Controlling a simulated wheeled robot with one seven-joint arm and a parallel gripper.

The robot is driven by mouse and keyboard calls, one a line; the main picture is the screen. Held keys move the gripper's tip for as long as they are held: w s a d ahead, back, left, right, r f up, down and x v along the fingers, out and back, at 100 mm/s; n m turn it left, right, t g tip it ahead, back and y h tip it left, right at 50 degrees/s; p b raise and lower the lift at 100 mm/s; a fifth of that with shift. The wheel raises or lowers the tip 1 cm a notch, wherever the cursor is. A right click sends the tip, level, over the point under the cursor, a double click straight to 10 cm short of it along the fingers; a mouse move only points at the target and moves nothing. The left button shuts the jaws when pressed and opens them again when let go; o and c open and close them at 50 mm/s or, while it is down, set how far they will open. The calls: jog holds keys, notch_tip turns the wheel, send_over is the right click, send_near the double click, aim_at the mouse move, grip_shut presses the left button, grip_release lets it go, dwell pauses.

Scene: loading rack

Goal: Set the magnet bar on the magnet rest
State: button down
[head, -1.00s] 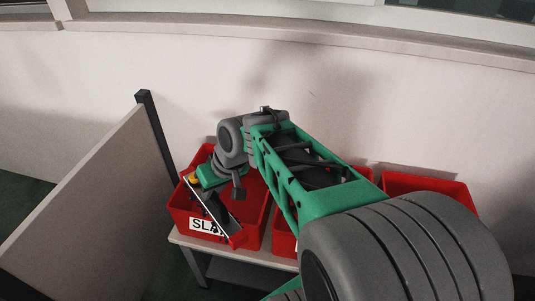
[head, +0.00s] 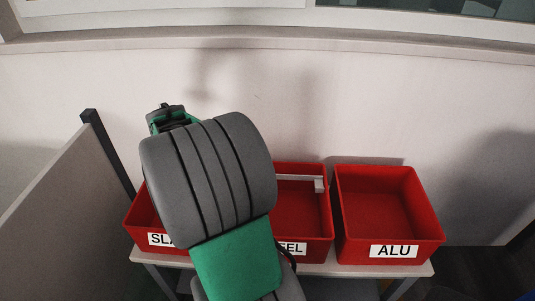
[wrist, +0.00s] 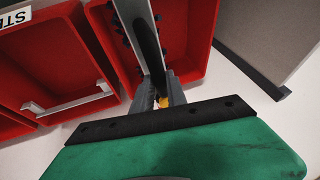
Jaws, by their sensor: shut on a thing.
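My gripper (wrist: 160,92) is shut on the magnet bar (wrist: 130,14), which shows in the wrist view as a long grey bar running up to the top edge. A yellow part (wrist: 165,102) shows between the fingers. Dark bits show along both sides of the bar; I cannot tell whether they cling to it or lie behind it. The bar is in front of the leftmost bin (wrist: 197,35). In the head view my own arm hides the gripper and the bar. I cannot identify the magnet rest for certain.
The STEEL bin (head: 304,250) holds a light grey bracket-like piece (head: 298,178), also in the wrist view (wrist: 75,100). The ALU bin (head: 390,210) on the right looks empty. The SLAG bin (head: 139,222) stands left, near a grey partition (head: 50,200). A wall rises behind.

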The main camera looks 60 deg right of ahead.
jog(key=s+d+f+m+g+h, duration=0.1)
jog(key=s+d+f+m+g, duration=0.15)
jog(key=d+m, duration=0.4)
jog(key=s+d+f+m+g+h, duration=0.1)
jog(key=s+d+m, duration=0.2)
jog(key=d, duration=0.7)
jog(key=s+d+f+m+g, duration=0.4)
jog(key=s+d+m, duration=0.5)
jog(key=s+d, duration=0.3)
jog(key=shift+d+f+m, duration=0.35)
jog(key=shift+d, duration=0.4)
jog(key=shift+w, duration=0.1)
notch_tip(320, 180, down, 6)
jog(key=b, duration=0.7)
jog(key=shift+w+f+y, duration=0.15)
jog(key=shift+f+y, duration=0.05)
jog(key=shift+y, duration=0.1)
jog(key=shift+a, duration=0.1)
jog(key=c, duration=1.3)
grip_release()
